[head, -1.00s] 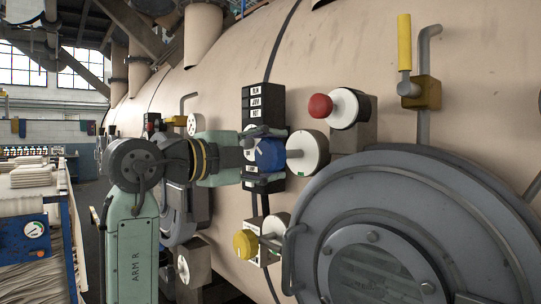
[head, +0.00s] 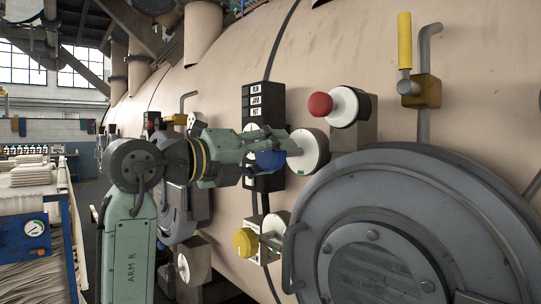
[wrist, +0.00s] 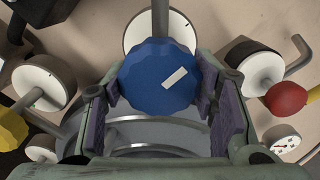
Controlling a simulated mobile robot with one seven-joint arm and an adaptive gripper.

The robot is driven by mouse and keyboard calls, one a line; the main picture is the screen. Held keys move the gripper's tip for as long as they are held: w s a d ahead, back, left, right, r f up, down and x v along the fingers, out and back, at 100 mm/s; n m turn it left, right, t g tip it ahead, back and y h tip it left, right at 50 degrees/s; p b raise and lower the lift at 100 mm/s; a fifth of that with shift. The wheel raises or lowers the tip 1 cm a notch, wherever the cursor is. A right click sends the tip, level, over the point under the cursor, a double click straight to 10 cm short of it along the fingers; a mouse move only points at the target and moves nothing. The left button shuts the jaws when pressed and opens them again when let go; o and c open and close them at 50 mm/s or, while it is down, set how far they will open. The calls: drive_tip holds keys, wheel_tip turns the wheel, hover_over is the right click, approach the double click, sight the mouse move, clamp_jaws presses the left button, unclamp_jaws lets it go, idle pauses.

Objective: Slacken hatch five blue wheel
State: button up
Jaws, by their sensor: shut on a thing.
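The blue wheel (head: 270,160) is a small faceted knob on a stem in front of a round white dial (head: 310,149), left of the big round grey hatch (head: 345,190). My gripper (head: 266,148) is shut on the blue wheel and covers much of it in the head view. In the wrist view the purple finger pads of my gripper (wrist: 158,92) press on the left and right sides of the blue wheel (wrist: 150,80), whose face has a white tilted mark. No hatch number is readable.
A red knob (head: 320,105) sits above right and a yellow knob (head: 245,242) below left of the blue wheel. A black label box (head: 255,95) stands just above. A yellow-handled lever (head: 404,45) is at upper right.

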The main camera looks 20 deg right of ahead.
drive_tip(key=shift+m, duration=0.5)
drive_tip(key=o, duration=1.2)
drive_tip(key=shift+c, duration=0.2)
drive_tip(key=v, duration=1.2)
